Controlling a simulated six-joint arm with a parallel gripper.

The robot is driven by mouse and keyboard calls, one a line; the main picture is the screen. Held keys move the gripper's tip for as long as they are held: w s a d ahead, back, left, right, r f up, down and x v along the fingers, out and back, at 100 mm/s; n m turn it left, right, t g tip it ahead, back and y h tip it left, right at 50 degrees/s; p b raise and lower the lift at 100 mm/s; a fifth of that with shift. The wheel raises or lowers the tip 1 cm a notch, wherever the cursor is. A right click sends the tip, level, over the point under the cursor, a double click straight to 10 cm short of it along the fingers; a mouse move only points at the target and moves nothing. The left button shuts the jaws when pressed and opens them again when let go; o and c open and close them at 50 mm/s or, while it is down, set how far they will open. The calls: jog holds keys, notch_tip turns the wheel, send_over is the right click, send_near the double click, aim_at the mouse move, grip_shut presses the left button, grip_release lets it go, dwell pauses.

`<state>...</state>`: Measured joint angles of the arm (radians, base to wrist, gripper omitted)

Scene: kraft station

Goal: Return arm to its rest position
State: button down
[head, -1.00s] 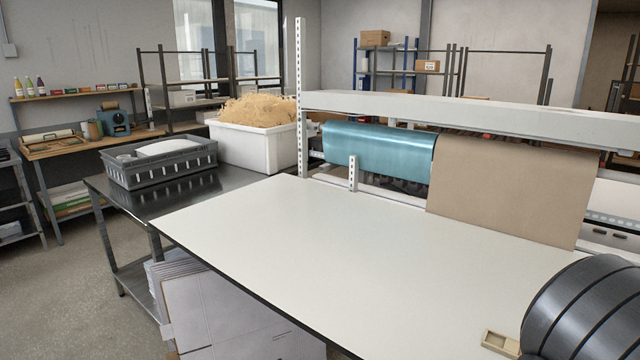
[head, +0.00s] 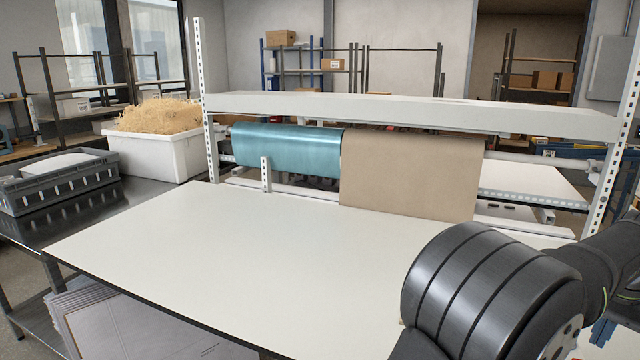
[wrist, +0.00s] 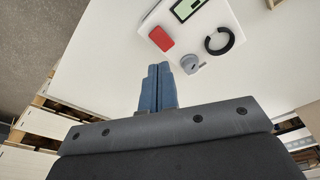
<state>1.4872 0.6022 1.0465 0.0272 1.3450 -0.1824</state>
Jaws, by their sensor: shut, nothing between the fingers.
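My gripper (wrist: 158,86) shows in the wrist view with its two blue fingers pressed together and nothing between them. It points over the white tabletop (wrist: 108,48), near its edge.
In the head view, brown paper (head: 410,175) and a teal roll (head: 285,150) hang at the back. A grey crate (head: 60,190) stands left.

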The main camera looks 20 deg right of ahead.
jog(key=shift+f, duration=0.1)
notch_tip(320, 180, down, 7)
jog(key=shift+r, duration=0.1)
dwell(0.4)
jog(key=shift+r, duration=0.1)
